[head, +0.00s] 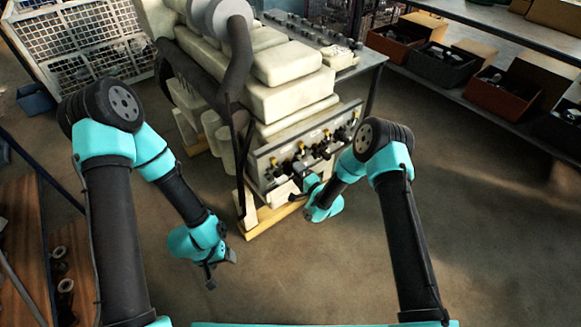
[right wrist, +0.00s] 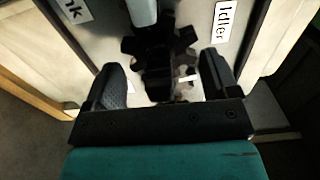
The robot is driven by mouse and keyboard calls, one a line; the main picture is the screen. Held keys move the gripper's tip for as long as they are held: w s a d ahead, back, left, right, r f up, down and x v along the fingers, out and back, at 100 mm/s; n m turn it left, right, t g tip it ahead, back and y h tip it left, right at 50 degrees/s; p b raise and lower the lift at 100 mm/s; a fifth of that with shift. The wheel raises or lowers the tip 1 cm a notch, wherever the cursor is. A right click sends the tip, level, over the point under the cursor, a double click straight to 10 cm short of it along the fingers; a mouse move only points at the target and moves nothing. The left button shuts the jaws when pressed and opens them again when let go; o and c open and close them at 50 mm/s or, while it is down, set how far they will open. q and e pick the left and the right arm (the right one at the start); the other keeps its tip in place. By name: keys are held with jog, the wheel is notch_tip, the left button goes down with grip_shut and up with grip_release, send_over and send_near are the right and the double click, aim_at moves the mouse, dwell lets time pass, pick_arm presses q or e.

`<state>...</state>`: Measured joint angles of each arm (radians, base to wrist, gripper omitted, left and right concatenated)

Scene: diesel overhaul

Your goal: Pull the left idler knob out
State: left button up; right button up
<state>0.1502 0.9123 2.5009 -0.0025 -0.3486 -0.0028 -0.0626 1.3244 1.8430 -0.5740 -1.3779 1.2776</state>
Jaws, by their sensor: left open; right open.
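The engine's front panel (head: 258,163) carries a row of several black knobs with yellow parts. In the right wrist view a black star-shaped knob (right wrist: 153,82) sits on the panel between my right gripper's fingers (right wrist: 162,88). A label reading "Idler" (right wrist: 222,22) is beside it on the right, and a partly cut-off label ending in "nk" (right wrist: 75,10) is on the left. The fingers are open on either side of the knob, with gaps visible. In the head view my right gripper (head: 297,196) is at the panel's lower front. My left gripper (head: 220,272) is open and empty, low over the floor.
The cream engine (head: 290,97) stands on a wooden base (head: 262,218). A shelf with open parts boxes (head: 442,62) is at the right, and a white mesh crate (head: 85,45) is at the back left. The floor in front of the engine is clear.

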jog(key=v, duration=0.7)
dwell(0.5)
jog(key=s+d+f+n+g+h, duration=0.4)
jog(key=s+d+g+h, duration=0.15)
jog(key=s+d, duration=0.45)
jog(key=s+d+n+g+h, duration=0.1)
jog(key=s+d+n+g, duration=0.1)
jog(key=s, duration=0.7)
jog(key=s+d+r+n+g, duration=0.1)
jog(key=s+d+g, duration=0.3)
jog(key=s, duration=0.5)
jog(key=shift+s+r+n+g+h, duration=0.2)
jog(key=shift+s+n+g+h, duration=0.15)
jog(key=shift+n+g, duration=0.55)
